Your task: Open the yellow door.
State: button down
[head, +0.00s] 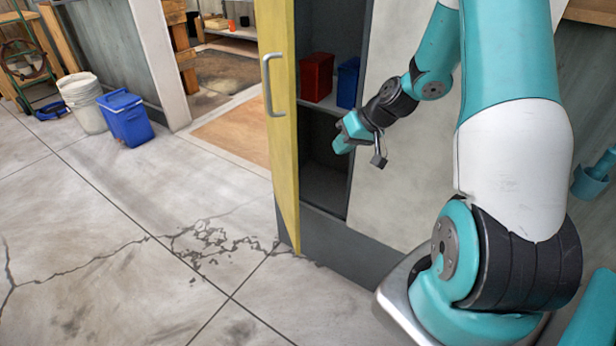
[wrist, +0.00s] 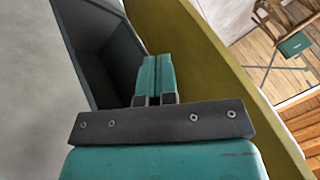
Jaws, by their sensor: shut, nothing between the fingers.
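The yellow door (head: 281,120) stands swung open from the dark cabinet (head: 343,236) in the head view, with its grey handle (head: 272,85) on the face turned to the left. In the wrist view the yellow door (wrist: 228,75) runs diagonally to the right of my fingers. My gripper (head: 343,137) is in front of the cabinet opening, on the inner side of the door and apart from the handle. In the wrist view my gripper (wrist: 154,75) has its fingers together with nothing between them. The handle is hidden in the wrist view.
A red bin (head: 317,77) and a blue bin (head: 348,82) stand on the cabinet shelf. A blue cooler-like box (head: 125,118) and a white bucket (head: 82,102) stand on the floor at left. The cracked floor (head: 130,240) before the door is clear.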

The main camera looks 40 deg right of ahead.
jog(key=a+r+x, duration=0.1)
jog(key=a+x, duration=0.1)
jog(key=x, duration=1)
jog(key=shift+w+p, duration=0.15)
jog(key=shift+p, duration=0.2)
jog(key=shift+a, duration=0.15)
